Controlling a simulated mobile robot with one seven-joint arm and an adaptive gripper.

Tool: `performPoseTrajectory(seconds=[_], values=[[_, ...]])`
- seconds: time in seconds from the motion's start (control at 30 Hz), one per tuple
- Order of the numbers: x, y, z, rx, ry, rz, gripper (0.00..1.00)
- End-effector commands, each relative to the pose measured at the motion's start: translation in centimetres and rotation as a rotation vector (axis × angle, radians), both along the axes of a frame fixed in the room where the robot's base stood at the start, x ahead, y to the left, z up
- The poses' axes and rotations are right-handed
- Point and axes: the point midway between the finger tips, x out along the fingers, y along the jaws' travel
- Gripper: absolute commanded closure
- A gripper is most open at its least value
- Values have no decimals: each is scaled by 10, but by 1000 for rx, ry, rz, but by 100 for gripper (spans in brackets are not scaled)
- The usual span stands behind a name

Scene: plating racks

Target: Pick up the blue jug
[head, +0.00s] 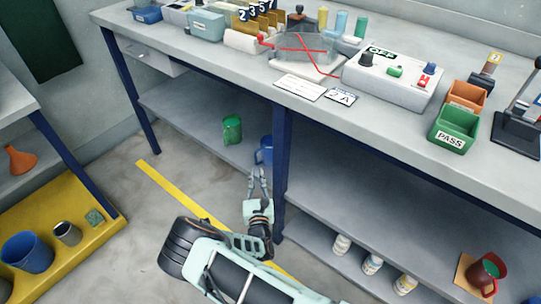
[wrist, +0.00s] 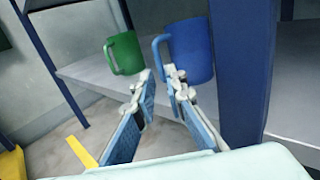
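The blue jug (head: 266,150) stands on the lower shelf under the bench, just left of a dark blue leg that partly hides it in the head view. In the wrist view the blue jug (wrist: 192,50) is upright, with its handle on the left. My gripper (head: 258,171) is in front of the jug, fingers pointing at it. In the wrist view my gripper (wrist: 158,73) is open, with a gap between the fingertips and nothing held. The right fingertip overlaps the area just below the jug's handle; I cannot tell if they touch.
A green mug (head: 232,129) stands left of the jug. The dark blue bench leg (head: 280,165) is close on the right. Several bottles and a red jug (head: 486,273) are on the right shelf. A yellow tray (head: 75,262) holds a blue bucket (head: 27,252) at left.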

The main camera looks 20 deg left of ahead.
Motion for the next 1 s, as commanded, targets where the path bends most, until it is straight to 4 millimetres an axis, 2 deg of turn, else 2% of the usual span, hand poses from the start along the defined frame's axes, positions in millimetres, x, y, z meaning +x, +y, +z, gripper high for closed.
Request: performPoseTrajectory(seconds=[0.1, 0.37, 0.63, 0.77, 1.0], values=[[20, 6, -2, 2, 0, -2, 88], [41, 14, -1, 0, 0, -2, 88], [77, 27, -5, 1, -1, -3, 88], [85, 31, -3, 0, 1, -2, 88], [86, 31, -2, -1, 1, -2, 91]])
